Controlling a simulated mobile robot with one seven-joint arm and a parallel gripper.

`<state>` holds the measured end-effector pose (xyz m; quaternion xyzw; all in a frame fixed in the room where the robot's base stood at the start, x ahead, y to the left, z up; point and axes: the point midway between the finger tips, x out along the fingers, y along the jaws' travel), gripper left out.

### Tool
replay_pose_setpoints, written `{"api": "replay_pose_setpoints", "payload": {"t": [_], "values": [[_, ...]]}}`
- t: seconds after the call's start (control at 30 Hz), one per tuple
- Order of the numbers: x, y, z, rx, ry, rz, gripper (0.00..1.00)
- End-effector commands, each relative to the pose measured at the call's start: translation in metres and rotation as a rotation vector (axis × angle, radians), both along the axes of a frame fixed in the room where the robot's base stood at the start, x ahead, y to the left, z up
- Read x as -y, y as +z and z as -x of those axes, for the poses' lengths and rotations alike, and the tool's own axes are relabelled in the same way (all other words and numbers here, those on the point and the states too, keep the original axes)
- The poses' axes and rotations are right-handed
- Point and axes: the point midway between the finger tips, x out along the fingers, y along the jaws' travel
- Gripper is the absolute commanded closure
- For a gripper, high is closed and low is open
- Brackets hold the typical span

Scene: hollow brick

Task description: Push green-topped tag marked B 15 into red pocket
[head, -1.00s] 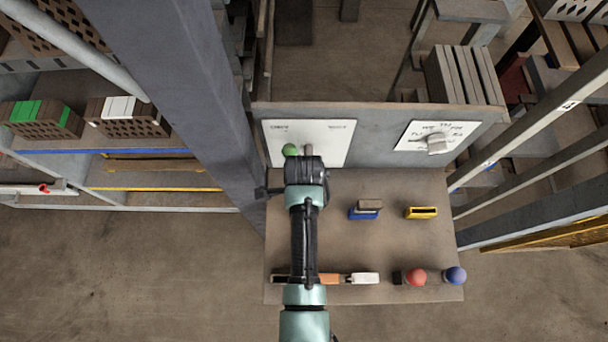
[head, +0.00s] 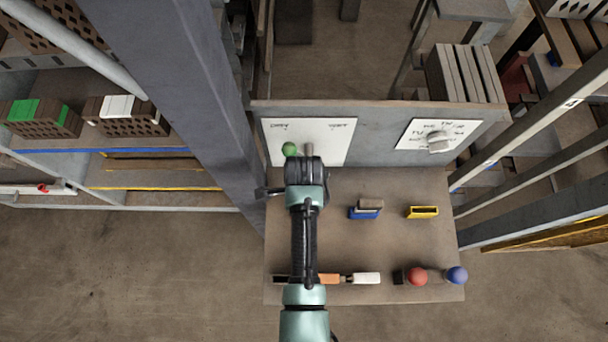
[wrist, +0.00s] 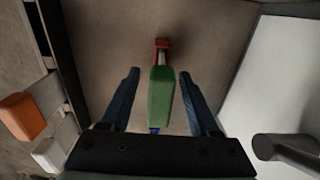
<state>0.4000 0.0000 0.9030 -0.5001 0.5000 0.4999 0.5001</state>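The green-topped tag (wrist: 160,98) shows in the wrist view, between the two blue fingers of my gripper (wrist: 160,100). The fingers stand apart, with a gap on each side of the green top. No B 15 marking is readable. The red pocket (wrist: 161,44) lies just beyond the tag, in line with it. A pale strip shows between the green top and the red pocket; I cannot tell whether the tag's end is inside. In the head view, my arm hides both tag and pocket.
A blue pocket (head: 362,214) with a brown-topped piece and a yellow pocket (head: 422,212) stand to the right. An orange-and-white item (head: 364,278), a red ball (head: 416,276) and a blue ball (head: 457,275) line the front. Behind stand a white panel (head: 335,135) and a dial (head: 438,144).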

Motion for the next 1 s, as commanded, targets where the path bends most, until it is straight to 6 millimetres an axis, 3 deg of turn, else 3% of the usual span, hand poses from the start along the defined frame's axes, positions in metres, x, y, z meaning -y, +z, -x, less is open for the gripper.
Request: {"api": "replay_pose_setpoints", "payload": {"t": [0.37, 0.57, 0.8, 1.0], "values": [[0.0, 0.007, 0.0, 0.001, 0.0, 0.0, 0.38], [0.0, 0.039, -0.001, 0.005, 0.0, 0.0, 0.38], [0.0, 0.091, -0.001, 0.005, 0.001, 0.0, 0.38], [0.0, 0.12, -0.001, 0.004, 0.001, 0.0, 0.38]]}}
